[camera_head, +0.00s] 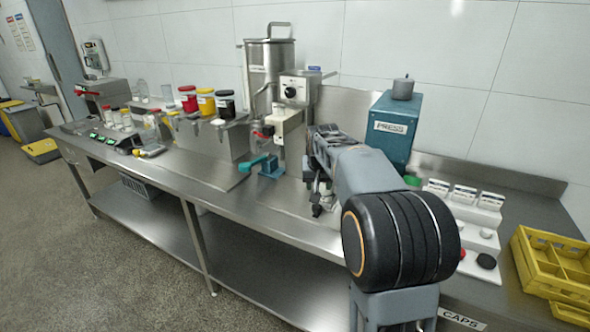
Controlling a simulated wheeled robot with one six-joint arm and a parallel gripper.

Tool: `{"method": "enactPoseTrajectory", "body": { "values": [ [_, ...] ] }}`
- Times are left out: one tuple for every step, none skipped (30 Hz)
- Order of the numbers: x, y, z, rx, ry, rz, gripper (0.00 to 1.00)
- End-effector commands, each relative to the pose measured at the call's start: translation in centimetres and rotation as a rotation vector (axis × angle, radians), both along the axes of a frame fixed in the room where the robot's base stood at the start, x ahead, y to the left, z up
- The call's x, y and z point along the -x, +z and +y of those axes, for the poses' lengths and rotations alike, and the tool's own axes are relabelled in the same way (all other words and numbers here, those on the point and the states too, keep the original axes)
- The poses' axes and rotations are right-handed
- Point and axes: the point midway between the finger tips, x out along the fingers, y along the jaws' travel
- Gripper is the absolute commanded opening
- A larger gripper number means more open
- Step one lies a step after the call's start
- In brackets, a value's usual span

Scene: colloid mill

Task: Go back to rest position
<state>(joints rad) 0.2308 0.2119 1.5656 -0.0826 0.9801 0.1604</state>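My arm reaches out over the steel bench (270,210), and its thick dark joint covers part of the right side of the view. My gripper (320,200) is just above the bench top, left of the blue-green press (397,125). The gripper is small and partly hidden by my own arm links. I cannot tell whether its fingers are open or shut, or whether they hold anything.
The steel mill (268,70) with its dial box (292,90) stands behind the gripper. A teal clamp (262,165) is to its left. Red, yellow and black jars (206,101) stand further left. A yellow crate (555,265) and the white caps rack (478,215) are at right.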

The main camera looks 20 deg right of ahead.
Motion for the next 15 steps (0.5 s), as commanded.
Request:
{"method": "enactPoseTrajectory", "body": {
  "values": [
    [0.0, 0.0, 0.0, 0.000, 0.000, 0.000, 0.46],
    [0.0, 0.0, 0.0, 0.000, 0.000, 0.000, 0.46],
    [0.0, 0.0, 0.0, 0.002, 0.006, 0.000, 0.46],
    [-0.1, 0.0, 0.0, 0.005, 0.016, -0.001, 0.46],
    [0.1, -0.6, 0.1, 0.003, 0.023, 0.010, 0.46],
    [0.6, -1.6, 0.3, -0.003, 0.031, 0.031, 0.46],
    [1.1, -2.4, 0.4, -0.008, 0.038, 0.050, 0.46],
    [1.9, -3.1, 0.7, -0.012, 0.047, 0.069, 0.46],
    [3.3, -3.8, 1.3, -0.020, 0.062, 0.092, 0.46],
    [4.5, -4.0, 1.9, -0.024, 0.077, 0.107, 0.46],
    [5.8, -4.1, 2.7, -0.029, 0.094, 0.119, 0.46],
    [7.7, -4.2, 3.9, -0.036, 0.119, 0.133, 0.46],
    [9.2, -4.1, 4.7, -0.039, 0.138, 0.142, 0.46],
    [10.7, -4.1, 5.6, -0.042, 0.159, 0.150, 0.46],
    [12.8, -4.1, 6.7, -0.046, 0.185, 0.158, 0.46]
  ]
}}
